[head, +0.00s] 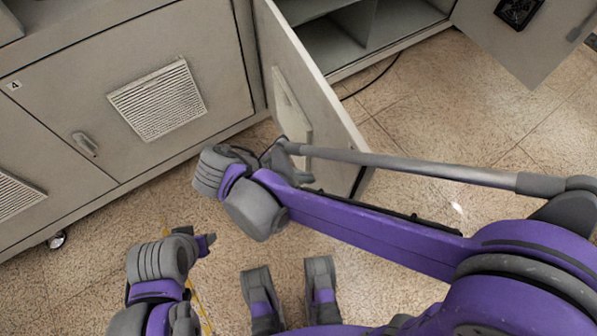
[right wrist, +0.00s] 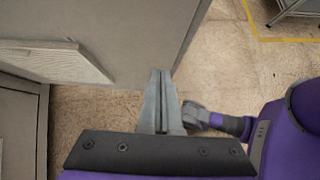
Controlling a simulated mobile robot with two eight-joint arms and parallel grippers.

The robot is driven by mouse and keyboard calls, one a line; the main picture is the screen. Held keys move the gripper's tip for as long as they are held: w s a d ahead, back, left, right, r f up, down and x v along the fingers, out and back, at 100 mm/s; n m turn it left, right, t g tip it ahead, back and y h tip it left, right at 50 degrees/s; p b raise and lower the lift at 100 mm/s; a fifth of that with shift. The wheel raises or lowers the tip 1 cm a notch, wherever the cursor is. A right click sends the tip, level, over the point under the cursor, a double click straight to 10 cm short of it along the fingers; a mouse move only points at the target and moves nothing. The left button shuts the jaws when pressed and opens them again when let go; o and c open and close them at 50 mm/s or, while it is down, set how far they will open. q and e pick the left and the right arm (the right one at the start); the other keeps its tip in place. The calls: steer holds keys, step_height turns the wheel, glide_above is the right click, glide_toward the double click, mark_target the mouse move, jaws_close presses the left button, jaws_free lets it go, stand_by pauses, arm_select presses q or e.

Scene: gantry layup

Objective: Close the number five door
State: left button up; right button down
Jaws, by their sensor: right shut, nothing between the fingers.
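The open door (head: 325,100) next to door 4 stands swung out from the cabinet, its vented outer face turned to the left. No number shows on it; its place beside door 4 suggests it is number five. In the right wrist view the door (right wrist: 150,35) fills the upper left, with its vent (right wrist: 60,60). My right gripper (head: 274,150) is on the outer-face side, close to the door's lower part; contact is unclear. Its fingers (right wrist: 160,75) are together and empty. My left gripper (head: 205,243) is low at the left, apart from the door; its fingers are unclear.
Closed door 4 (head: 60,95), with vent and handle, is at the left. An open grey compartment (head: 400,15) lies behind the open door. Another door (head: 520,45) stands open at the upper right. A black cable (head: 375,80) lies on the floor.

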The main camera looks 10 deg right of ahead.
mark_target(343, 173)
steer(key=d+f, duration=0.1)
steer(key=d, duration=0.1)
steer(key=w+d+f+b, duration=0.1)
steer(key=d, duration=0.1)
steer(key=d+f, duration=0.1)
steer(key=d, duration=0.1)
steer(key=shift+w+d+f+b, duration=0.15)
steer(key=shift+w+f+b, duration=0.05)
steer(key=shift+f+b, duration=0.1)
steer(key=shift+w+d+r, duration=0.1)
steer(key=shift+d, duration=0.4)
